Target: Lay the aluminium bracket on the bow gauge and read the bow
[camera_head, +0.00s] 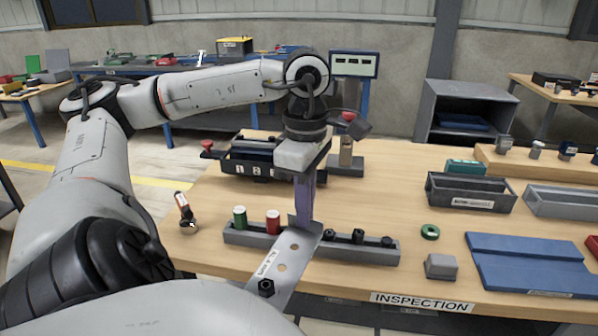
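The aluminium bracket (290,262) is a flat silver plate with holes, a white label and a short upturned end. It slopes towards me over the front of a long grey block and past the bench edge. A black hex piece (267,287) sits at its near end. My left gripper (304,217) points down with purplish fingers shut on the bracket's far end. Which thing is the bow gauge is unclear; a red-topped stand (346,154) and a numbered black fixture (232,163) stand behind the gripper, partly hidden. My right gripper is out of view.
The grey block (355,251) holds green and red cylinders (256,220) and several black pieces. A green ring (430,232), a small grey block (441,266), a blue tray (500,247) and open bins (455,203) lie to the right. Bench (400,170) is clear at centre back.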

